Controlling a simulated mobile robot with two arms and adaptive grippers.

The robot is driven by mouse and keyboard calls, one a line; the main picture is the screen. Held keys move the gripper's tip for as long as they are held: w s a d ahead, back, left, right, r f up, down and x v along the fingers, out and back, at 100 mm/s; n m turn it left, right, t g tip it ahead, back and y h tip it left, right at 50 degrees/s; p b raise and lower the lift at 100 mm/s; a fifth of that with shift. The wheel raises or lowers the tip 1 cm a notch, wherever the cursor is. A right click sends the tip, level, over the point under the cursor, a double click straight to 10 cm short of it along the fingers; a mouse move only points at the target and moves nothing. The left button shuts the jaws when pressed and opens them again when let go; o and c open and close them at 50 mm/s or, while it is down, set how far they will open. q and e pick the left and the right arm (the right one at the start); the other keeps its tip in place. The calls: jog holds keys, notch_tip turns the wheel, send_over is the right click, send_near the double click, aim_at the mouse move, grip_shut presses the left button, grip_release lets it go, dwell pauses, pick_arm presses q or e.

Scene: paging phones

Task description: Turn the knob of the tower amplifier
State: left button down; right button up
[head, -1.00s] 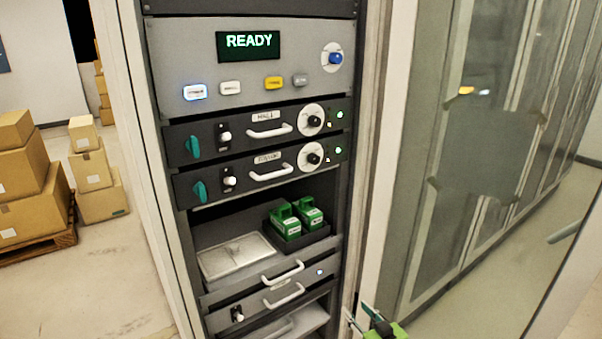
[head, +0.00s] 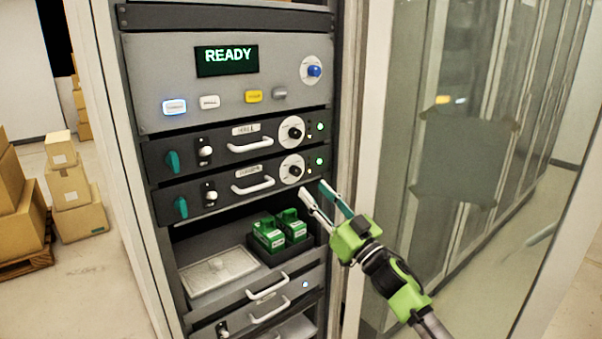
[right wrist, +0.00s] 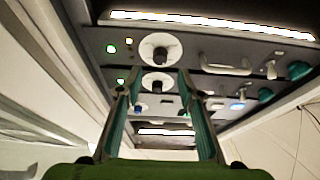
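The tower amplifier (head: 225,190) appears to be the lower of two dark rack units; its label is hard to read. Its black knob (head: 292,170) sits on a round white dial at the unit's right side. The knob also shows in the right wrist view (right wrist: 161,54), which looks upside down. My right gripper (head: 313,187) is open and empty, with its fingers spread, just below and right of that knob in the head view. In the right wrist view (right wrist: 158,76) the fingertips stand either side of the dials; I cannot see contact. My left gripper is not in view.
The hall amplifier (head: 215,147) with a similar knob (head: 293,132) sits directly above. Higher is a grey panel with a READY display (head: 227,59) and blue knob (head: 314,70). A glass partition (head: 460,160) stands right.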

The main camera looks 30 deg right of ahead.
aim_at(298, 172)
jog(key=p+x, duration=0.1)
jog(key=x, duration=0.6)
jog(key=shift+p, duration=0.3)
grip_shut()
